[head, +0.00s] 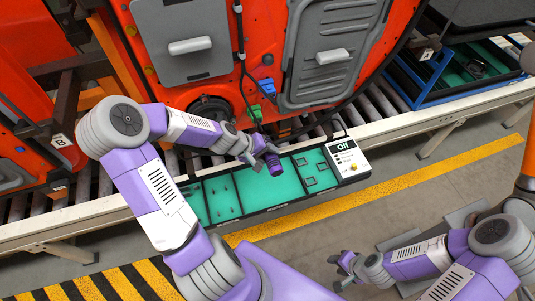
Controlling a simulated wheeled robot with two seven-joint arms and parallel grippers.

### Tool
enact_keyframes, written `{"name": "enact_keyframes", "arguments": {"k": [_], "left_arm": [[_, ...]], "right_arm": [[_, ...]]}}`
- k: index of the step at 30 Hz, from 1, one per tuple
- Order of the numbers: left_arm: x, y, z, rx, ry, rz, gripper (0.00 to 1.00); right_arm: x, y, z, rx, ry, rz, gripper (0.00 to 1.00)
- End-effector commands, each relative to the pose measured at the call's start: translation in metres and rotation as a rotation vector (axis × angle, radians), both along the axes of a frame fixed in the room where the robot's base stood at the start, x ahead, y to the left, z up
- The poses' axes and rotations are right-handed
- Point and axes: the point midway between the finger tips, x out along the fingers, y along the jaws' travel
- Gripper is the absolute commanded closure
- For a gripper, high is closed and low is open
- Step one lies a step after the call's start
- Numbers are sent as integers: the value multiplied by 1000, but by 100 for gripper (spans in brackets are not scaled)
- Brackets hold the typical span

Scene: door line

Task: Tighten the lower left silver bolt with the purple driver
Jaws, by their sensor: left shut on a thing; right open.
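My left gripper (262,148) is shut on the purple driver (274,165), a short purple cylinder. It holds the driver over the back edge of the green-lined tray, below the orange door (260,65). I cannot tell whether the driver touches the tray. The lower left silver bolt cannot be picked out; my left arm covers part of the door's lower left. My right gripper (338,272) is open and empty above the floor at the lower right, apart from the door and tray.
The tray (262,213) has several compartments with small dark parts, and a white box marked "Off" (347,158) at its right end. A roller conveyor (375,104) runs behind it. A blue-framed rack (428,82) stands at the right. A green connector (254,113) hangs on the door.

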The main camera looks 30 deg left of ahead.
Motion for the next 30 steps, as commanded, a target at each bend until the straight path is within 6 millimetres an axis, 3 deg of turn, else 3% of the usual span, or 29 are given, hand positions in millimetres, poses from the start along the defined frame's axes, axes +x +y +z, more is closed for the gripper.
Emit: {"name": "enact_keyframes", "arguments": {"k": [30], "left_arm": [[8,10,2,6,-6,4,100]], "right_arm": [[0,0,1,0,0,0,57]]}}
